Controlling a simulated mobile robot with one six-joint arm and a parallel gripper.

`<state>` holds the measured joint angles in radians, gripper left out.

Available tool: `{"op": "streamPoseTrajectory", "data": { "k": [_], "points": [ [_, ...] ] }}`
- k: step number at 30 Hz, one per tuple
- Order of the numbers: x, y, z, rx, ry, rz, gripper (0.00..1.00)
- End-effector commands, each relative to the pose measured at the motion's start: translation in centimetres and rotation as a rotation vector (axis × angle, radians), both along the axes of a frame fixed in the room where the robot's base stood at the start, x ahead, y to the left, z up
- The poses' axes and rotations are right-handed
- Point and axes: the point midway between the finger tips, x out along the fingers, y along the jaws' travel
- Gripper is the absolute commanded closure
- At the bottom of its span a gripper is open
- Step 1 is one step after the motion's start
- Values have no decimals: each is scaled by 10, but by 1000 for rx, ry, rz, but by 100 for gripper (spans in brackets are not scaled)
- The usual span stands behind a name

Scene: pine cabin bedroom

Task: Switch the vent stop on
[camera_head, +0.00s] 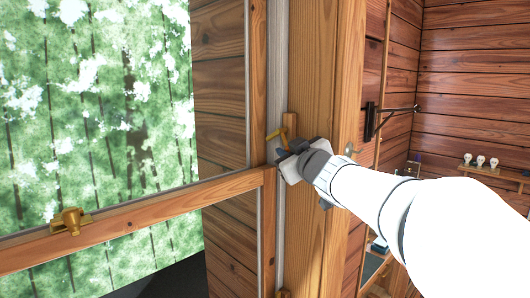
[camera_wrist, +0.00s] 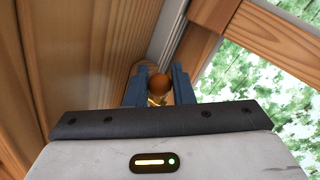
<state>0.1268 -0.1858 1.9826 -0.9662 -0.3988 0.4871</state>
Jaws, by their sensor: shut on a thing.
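The vent stop (camera_head: 277,133) is a small brass lever on a wooden backing on the window frame's right jamb, in the middle of the head view. My gripper (camera_head: 281,152) is at it, coming from the right and covering its lower part. In the wrist view my gripper's two blue fingers (camera_wrist: 160,76) stand on either side of a round orange-brown knob (camera_wrist: 159,83), with brass (camera_wrist: 156,101) below it. The fingers are shut on this knob. How the lever joins the knob is partly hidden.
The window sash (camera_head: 140,220) has a brass latch (camera_head: 70,221) on its rail, with green trees behind the glass. A wooden post (camera_head: 335,90) stands right of the jamb. Farther right are a black wall bracket (camera_head: 385,115) and a small shelf (camera_head: 495,173) with white items.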

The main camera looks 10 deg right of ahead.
Motion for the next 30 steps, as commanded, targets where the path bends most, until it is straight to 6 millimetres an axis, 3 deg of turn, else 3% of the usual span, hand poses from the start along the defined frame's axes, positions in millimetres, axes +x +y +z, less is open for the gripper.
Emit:
{"op": "streamPoseTrajectory", "data": {
  "k": [14,30],
  "points": [
    [6,5,-16,101,-142,1,100],
    [17,13,-17,257,-356,1,100]
  ]
}}
